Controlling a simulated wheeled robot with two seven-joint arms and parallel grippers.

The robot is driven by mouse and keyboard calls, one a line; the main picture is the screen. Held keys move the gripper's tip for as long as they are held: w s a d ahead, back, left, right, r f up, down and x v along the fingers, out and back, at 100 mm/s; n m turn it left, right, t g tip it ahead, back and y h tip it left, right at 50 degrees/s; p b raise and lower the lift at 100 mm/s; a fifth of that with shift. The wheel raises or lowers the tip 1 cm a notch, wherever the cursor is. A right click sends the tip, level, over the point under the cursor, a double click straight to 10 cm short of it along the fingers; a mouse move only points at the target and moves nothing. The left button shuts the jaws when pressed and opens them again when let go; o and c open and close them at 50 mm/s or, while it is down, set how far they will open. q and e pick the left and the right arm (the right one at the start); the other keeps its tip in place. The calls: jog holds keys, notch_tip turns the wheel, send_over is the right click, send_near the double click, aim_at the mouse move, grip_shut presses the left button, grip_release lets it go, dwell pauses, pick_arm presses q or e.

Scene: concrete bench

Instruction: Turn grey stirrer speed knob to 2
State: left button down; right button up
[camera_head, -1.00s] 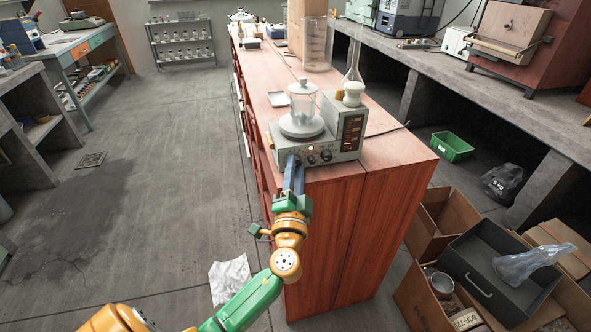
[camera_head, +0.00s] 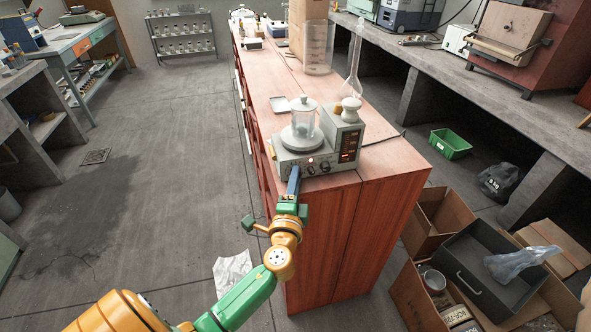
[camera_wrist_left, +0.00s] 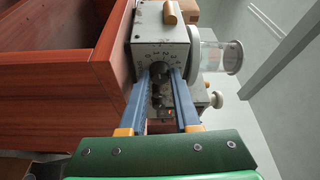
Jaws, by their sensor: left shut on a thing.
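The stirrer (camera_head: 347,139) is a pale grey box with a round top plate, standing at the near end of the red wooden bench. A lidded clear beaker (camera_head: 304,121) sits on its plate. My left gripper (camera_head: 293,170) reaches its front panel, and its fingers hide the knob in the head view. In the left wrist view the two blue fingers (camera_wrist_left: 160,75) are shut on a dark grey knob (camera_wrist_left: 159,68), one on each side. My right gripper is not in view.
Smaller controls show on the panel to the right of the fingers. A tall-necked flask (camera_head: 352,84) and a large clear cylinder (camera_head: 318,47) stand behind the stirrer. Cardboard boxes (camera_head: 427,220) and a grey drawer (camera_head: 482,279) lie on the floor at right. The floor at left is mostly open.

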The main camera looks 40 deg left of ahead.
pick_arm(q)
jog(key=m+p, duration=0.2)
jog(key=p, duration=0.1)
jog(key=shift+r+m+g+h, duration=0.3)
jog(key=shift+r+g, duration=0.1)
jog(key=shift+f+m+g+p, duration=0.2)
jog(key=shift+m+g+p, duration=0.2)
jog(key=shift+m+p, duration=0.5)
jog(key=c, duration=0.9)
grip_release()
jog(key=v, duration=0.7)
jog(key=shift+d, duration=0.1)
